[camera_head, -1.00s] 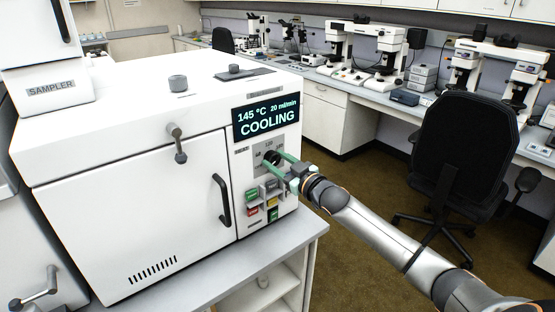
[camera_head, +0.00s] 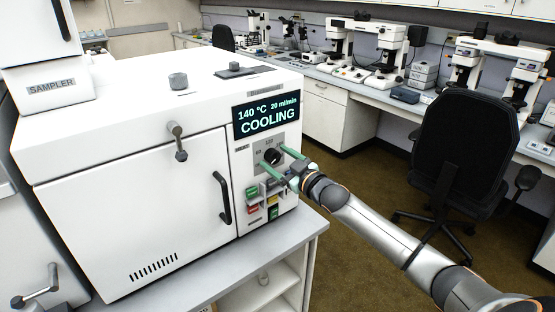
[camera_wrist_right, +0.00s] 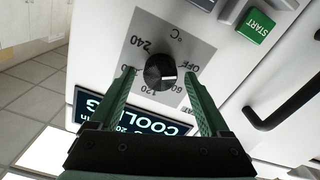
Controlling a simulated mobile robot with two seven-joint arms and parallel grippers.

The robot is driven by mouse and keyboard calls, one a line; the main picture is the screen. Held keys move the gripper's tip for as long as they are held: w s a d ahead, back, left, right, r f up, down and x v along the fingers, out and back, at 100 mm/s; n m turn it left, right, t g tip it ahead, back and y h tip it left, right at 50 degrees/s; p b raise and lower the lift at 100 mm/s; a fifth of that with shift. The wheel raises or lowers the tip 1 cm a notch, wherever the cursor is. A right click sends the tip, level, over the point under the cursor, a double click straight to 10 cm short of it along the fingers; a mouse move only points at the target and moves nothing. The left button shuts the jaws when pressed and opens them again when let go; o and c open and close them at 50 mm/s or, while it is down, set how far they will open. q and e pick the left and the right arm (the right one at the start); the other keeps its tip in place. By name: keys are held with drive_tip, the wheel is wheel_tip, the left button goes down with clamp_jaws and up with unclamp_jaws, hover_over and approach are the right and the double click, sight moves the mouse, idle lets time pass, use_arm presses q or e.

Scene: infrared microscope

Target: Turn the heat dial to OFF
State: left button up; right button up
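The heat dial (camera_head: 272,156) is a black round knob on a grey scale plate on the front of the white oven-like instrument (camera_head: 130,190). In the right wrist view the dial (camera_wrist_right: 160,72) sits between my green fingers, with gaps on both sides. The plate around it reads 240, 120, 60 and OFF, with OFF at the upper right. A small pale mark on the knob faces the lower right, roughly toward 60. My right gripper (camera_wrist_right: 158,76) is open around the dial and holds nothing. My left gripper is out of view.
The display (camera_head: 267,118) above the dial reads 140 °C and COOLING. Coloured buttons, including a green START button (camera_wrist_right: 255,26), lie close to the dial. A black door handle (camera_head: 222,198) is to the left. A black chair (camera_head: 465,150) stands at the right.

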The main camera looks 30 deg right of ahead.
drive_tip(key=s, duration=1.2)
drive_tip(key=shift+s+d+b, duration=0.25)
drive_tip(key=shift+d+b, duration=0.1)
drive_tip(key=shift+d, duration=0.1)
idle(0.3)
drive_tip(key=s+a+f+m+g, duration=0.15)
drive_tip(key=s+a+f, duration=0.25)
drive_tip(key=f, duration=0.5)
drive_tip(key=s+a+f+g, duration=0.3)
drive_tip(key=f, duration=0.5)
drive_tip(key=s+a+f+m+g+p, duration=0.1)
drive_tip(key=s+a+f+g, duration=0.3)
drive_tip(key=s+a+f, duration=0.9)
drive_tip(key=s+a, duration=0.2)
drive_tip(key=a, duration=0.1)
drive_tip(key=shift+s+f+y, duration=0.35)
drive_tip(key=shift+y, duration=0.05)
